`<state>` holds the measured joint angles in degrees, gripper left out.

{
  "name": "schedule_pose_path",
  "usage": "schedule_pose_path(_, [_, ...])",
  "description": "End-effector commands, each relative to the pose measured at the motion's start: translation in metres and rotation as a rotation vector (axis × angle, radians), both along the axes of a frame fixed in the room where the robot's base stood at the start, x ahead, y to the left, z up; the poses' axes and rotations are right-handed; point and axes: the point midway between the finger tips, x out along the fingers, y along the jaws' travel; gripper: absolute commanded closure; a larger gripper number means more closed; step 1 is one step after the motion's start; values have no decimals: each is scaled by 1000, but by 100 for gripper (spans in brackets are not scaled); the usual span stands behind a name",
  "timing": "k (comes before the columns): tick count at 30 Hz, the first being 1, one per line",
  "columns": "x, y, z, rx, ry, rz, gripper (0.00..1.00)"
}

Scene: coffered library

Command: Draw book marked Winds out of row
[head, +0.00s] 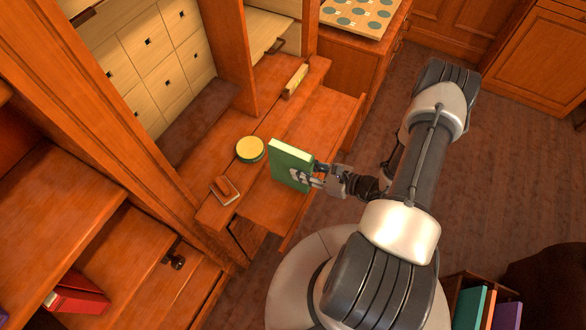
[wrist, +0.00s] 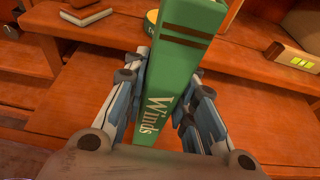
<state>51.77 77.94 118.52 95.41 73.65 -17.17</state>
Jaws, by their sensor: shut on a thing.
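A green book (head: 290,164) is held upright above the pulled-out wooden desk surface in the head view. Its spine faces the camera in the wrist view (wrist: 172,85) and reads "Winds", with two dark bands near the far end. My gripper (head: 312,175) is shut on the book, with its fingers on both sides of the spine in the wrist view (wrist: 170,95). I cannot tell whether the book's bottom touches the wood. No row of books stands around it.
A round yellow-topped tin (head: 250,149), a small reddish-brown item on a pale book (head: 226,190) and a pale block (head: 296,80) sit on the desk. A red book (head: 76,297) lies on a lower-left shelf. A crate of books (head: 485,306) stands lower right.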

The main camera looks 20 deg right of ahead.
Motion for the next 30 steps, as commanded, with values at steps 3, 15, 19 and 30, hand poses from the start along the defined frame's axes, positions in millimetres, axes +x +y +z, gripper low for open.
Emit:
schedule_pose_path(3, [0,0,0,0,0,0,89])
schedule_pose_path(15, [0,0,1,0,-2,0,100])
schedule_pose_path(19, [0,0,2,0,-2,0,100])
schedule_pose_path(30, [-2,-3,7,1,-2,-3,100])
